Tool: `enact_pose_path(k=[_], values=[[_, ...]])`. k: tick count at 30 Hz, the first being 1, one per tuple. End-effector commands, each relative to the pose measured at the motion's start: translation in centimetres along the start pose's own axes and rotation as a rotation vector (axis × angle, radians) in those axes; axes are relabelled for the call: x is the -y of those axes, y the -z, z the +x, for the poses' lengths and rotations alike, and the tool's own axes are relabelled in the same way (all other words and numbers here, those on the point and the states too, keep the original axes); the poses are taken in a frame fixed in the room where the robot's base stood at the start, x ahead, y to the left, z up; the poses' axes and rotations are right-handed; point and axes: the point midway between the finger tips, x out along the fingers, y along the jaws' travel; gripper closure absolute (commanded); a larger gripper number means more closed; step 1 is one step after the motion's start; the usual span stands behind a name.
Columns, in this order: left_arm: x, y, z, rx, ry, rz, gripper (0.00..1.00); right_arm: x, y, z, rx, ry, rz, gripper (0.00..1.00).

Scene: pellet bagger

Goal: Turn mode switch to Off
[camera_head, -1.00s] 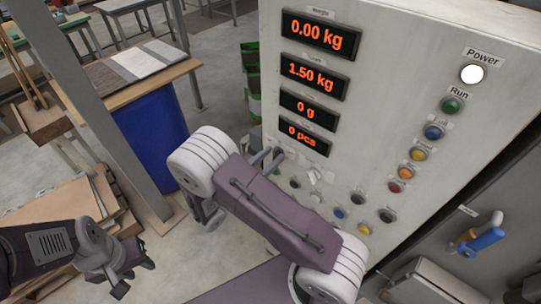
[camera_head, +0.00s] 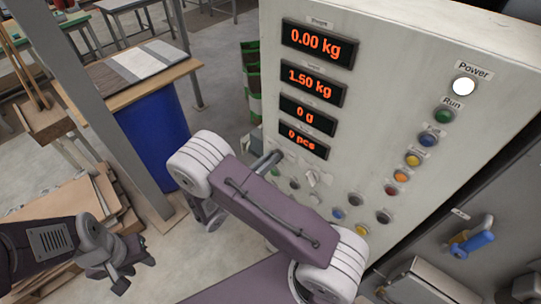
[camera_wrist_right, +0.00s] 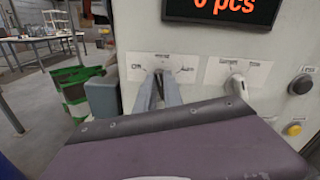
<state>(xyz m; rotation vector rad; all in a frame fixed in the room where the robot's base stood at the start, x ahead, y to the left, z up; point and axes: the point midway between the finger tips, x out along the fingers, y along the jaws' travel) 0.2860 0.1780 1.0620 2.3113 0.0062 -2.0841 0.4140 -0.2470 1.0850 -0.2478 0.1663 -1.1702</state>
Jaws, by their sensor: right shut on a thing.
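The mode switch (camera_wrist_right: 159,72) is on the cabinet's front panel, on a white plate with a label reading Off at its left and other labels above and at its right. My right gripper (camera_wrist_right: 160,84) is shut on the switch, its two grey fingers on either side of it. The fingers cover most of the knob, so I cannot tell which way it points. In the head view the right fingers (camera_head: 270,160) reach the panel below the displays, and the switch is hidden there. My left gripper (camera_head: 134,275) is open and empty at lower left, away from the panel.
A second white selector knob (camera_wrist_right: 237,84) sits right of the mode switch. Several coloured buttons (camera_head: 340,213) and a lit Power lamp (camera_head: 464,86) are on the panel. A blue-handled lever (camera_head: 474,243) is at lower right. A grey post (camera_head: 105,100) stands at left.

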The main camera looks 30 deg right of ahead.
Motion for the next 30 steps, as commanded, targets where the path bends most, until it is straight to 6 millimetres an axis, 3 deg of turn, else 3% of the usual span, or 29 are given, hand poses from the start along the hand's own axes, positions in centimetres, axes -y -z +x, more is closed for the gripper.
enact_pose_path(k=[12,30], values=[[-0.1,0.3,-3.0,0.000,0.000,0.000,0.64,-0.3,-0.2,0.0,0.001,0.000,-0.387,1.00],[-0.1,0.5,-4.3,0.000,0.000,0.000,0.64,-0.7,0.2,0.0,0.002,0.000,-0.742,1.00]])
